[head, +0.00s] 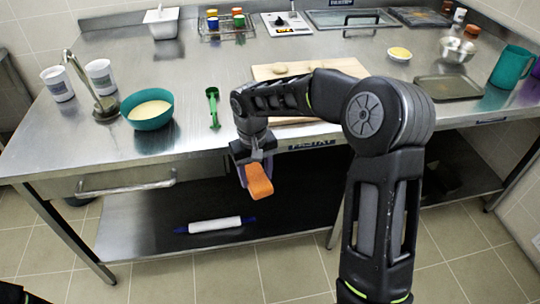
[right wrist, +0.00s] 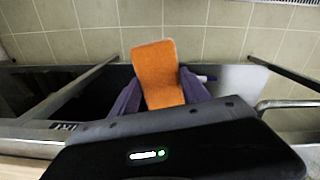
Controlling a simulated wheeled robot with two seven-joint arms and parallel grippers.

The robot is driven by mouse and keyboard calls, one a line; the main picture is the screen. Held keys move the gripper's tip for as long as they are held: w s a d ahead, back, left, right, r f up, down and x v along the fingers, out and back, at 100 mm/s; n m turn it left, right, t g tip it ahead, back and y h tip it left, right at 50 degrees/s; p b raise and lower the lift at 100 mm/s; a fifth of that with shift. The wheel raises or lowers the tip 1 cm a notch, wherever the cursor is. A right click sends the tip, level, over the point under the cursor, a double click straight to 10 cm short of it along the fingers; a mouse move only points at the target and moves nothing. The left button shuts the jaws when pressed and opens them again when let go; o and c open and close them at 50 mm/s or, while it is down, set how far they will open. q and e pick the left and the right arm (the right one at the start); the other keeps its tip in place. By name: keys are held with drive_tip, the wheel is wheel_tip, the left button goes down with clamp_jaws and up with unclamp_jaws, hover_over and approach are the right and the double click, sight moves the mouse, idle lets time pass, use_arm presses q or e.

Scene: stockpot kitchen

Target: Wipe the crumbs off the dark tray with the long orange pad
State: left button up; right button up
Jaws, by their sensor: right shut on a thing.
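My right gripper (head: 250,170) is shut on the long orange pad (head: 259,181), in front of the counter's front edge and above the lower shelf. In the right wrist view the pad (right wrist: 160,75) sticks out between the purple fingers of the gripper (right wrist: 162,98). A dark flat tray (head: 448,88) lies on the right part of the counter, well apart from the pad. Another dark tray (head: 420,17) with brownish marks lies at the back right. I cannot make out crumbs clearly on either. My left gripper is not in view.
A teal bowl (head: 148,109), a green spoon (head: 213,106) and a cutting board (head: 345,67) are on the counter (head: 210,75). A teal mug (head: 511,66) and a metal bowl (head: 457,50) stand near the dark flat tray. A rolling pin (head: 215,225) lies on the lower shelf.

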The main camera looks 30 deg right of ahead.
drive_tip(key=s+a+f, duration=0.1)
drive_tip(key=a+f, duration=0.3)
drive_tip(key=f, duration=0.2)
drive_tip(key=s+a+f+n, duration=0.1)
drive_tip(key=s+a+f, duration=0.1)
drive_tip(key=a+f, duration=0.2)
wheel_tip(320, 180, down, 3)
drive_tip(key=shift+f, duration=0.15)
drive_tip(key=shift+d, duration=0.15)
